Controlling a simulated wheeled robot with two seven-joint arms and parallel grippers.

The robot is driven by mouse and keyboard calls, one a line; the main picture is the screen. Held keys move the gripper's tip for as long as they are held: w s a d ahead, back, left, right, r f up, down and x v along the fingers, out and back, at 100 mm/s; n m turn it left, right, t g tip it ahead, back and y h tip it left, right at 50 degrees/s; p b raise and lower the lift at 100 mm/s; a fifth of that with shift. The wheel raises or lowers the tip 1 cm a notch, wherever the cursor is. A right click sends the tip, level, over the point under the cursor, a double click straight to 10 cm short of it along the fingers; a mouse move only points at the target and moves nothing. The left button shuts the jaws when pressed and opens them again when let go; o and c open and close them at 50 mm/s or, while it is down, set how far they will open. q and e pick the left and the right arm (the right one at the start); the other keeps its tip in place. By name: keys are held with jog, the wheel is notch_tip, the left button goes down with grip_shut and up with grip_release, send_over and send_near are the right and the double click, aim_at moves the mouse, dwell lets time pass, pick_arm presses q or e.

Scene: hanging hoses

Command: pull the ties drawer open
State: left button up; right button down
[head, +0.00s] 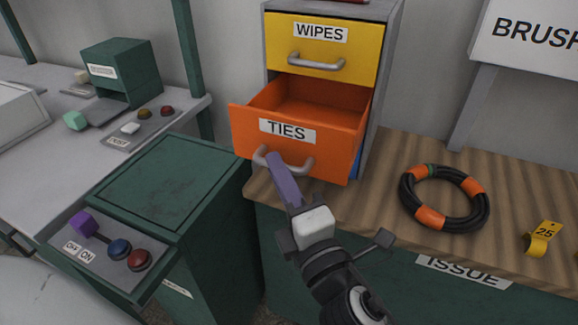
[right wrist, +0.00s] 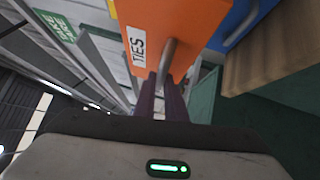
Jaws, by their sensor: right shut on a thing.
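The orange ties drawer (head: 335,148) stands pulled out of the cabinet in the head view, and its inside looks empty. Its grey bar handle (head: 300,168) is on the front, below the "TIES" label. My right gripper (head: 272,160) reaches up to the handle's left part, its purple fingers shut on the handle. In the right wrist view, the fingers (right wrist: 163,88) meet the handle (right wrist: 167,60) on the orange drawer front (right wrist: 185,25). My left gripper is in neither view.
The yellow wipes drawer (head: 350,50) above is shut. A blue drawer (head: 357,162) shows behind the orange front. A black and orange hose ring (head: 444,199) and a yellow "25" tag (head: 543,238) lie on the wooden counter (head: 385,225). A green cabinet (head: 150,180) stands at left.

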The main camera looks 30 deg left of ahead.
jog(key=c, duration=1.8)
grip_release()
jog(key=v, duration=1)
jog(key=shift+b, duration=0.45)
jog(key=shift+s+d+f, duration=0.1)
jog(key=shift+d, duration=0.05)
